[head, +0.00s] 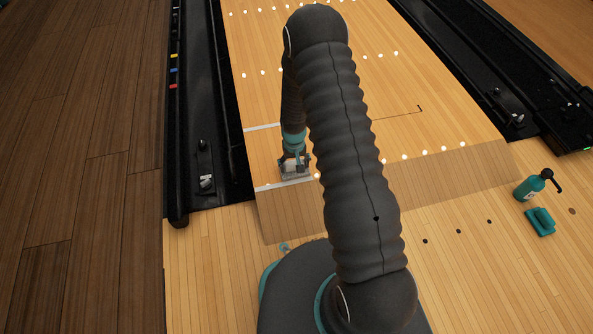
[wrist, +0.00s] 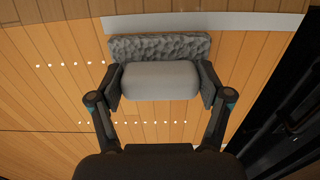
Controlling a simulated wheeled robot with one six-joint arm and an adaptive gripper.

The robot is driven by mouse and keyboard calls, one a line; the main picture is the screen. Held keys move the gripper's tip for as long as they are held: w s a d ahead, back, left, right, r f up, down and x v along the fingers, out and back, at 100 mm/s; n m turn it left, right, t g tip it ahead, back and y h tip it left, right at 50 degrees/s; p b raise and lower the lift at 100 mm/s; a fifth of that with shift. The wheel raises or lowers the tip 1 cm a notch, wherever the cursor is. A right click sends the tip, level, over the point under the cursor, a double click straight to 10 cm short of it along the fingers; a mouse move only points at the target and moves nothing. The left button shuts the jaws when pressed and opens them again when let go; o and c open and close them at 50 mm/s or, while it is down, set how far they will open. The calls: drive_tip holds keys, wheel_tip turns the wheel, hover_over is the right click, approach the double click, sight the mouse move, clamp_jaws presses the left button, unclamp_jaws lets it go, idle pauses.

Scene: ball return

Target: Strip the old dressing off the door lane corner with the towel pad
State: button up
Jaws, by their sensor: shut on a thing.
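My gripper (head: 294,160) is shut on the towel pad (wrist: 160,48), a rough dark grey pad with a smooth light grey grip block between the fingers. In the head view, the towel pad (head: 295,175) is small and partly hidden by the fingers. It is over the near left corner of the lane, beside a pale strip (head: 268,187). Another pale strip (head: 263,127) lies farther up the lane. In the wrist view, a pale strip (wrist: 230,22) runs just beyond the pad. I cannot tell whether the pad touches the boards, and no old dressing stands out clearly.
Black gutters (head: 206,130) flank the lane, the left one close to my gripper. A teal pump bottle (head: 533,186) and a teal block-like item (head: 540,222) stand at the right. A darker board band (head: 440,188) crosses the lane. My arm hides its middle.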

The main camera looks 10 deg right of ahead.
sight(299, 175)
drive_tip(key=shift+w, duration=3.6)
drive_tip(key=shift+d+f, duration=0.1)
drive_tip(key=shift+d, duration=0.4)
drive_tip(key=shift+s, duration=0.3)
drive_tip(key=shift+s+p, duration=0.75)
drive_tip(key=shift+s, duration=4.1)
drive_tip(key=shift+r, duration=0.2)
drive_tip(key=shift+r+p, duration=1.95)
drive_tip(key=shift+r, duration=1.45)
